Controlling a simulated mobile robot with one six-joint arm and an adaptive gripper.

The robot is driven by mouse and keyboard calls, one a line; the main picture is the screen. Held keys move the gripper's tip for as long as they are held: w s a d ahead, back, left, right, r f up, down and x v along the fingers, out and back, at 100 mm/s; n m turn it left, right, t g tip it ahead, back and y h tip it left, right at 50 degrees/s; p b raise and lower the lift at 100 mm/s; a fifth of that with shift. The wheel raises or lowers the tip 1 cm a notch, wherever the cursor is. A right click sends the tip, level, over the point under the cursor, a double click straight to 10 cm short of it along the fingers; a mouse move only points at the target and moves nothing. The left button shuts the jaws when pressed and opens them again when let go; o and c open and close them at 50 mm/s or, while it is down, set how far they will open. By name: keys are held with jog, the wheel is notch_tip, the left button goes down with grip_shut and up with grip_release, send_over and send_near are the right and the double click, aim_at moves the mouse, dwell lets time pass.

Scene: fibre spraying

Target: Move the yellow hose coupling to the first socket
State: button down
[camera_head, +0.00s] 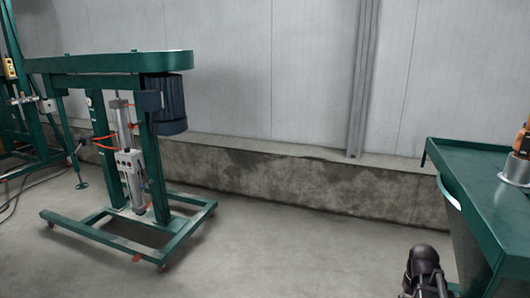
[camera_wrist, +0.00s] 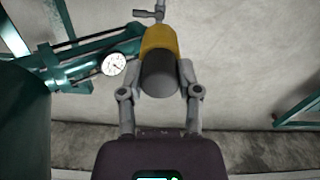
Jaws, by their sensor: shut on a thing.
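In the wrist view my gripper (camera_wrist: 159,88) is shut on the yellow hose coupling (camera_wrist: 159,40). The coupling has a yellow body and a dark grey rounded end that faces the camera, between the two fingers. A small grey tap-like fitting (camera_wrist: 150,13) shows just beyond the yellow end; I cannot tell whether it touches the coupling. A green pipe assembly with a round white gauge (camera_wrist: 114,64) is to the left of the coupling. I cannot make out a socket for certain. In the head view only a dark part of my arm shows at the lower right; the coupling is not visible there.
A green wheeled machine frame (camera_head: 120,62) with a dark motor (camera_head: 168,103) stands at the left. A green cart (camera_head: 480,180) with a metal cylinder (camera_head: 515,168) on top is at the right edge. The floor between them is clear, before a low concrete wall (camera_head: 300,183).

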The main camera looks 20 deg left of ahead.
notch_tip(320, 180, up, 29)
jog(key=p, duration=2.8)
jog(key=shift+a, duration=0.1)
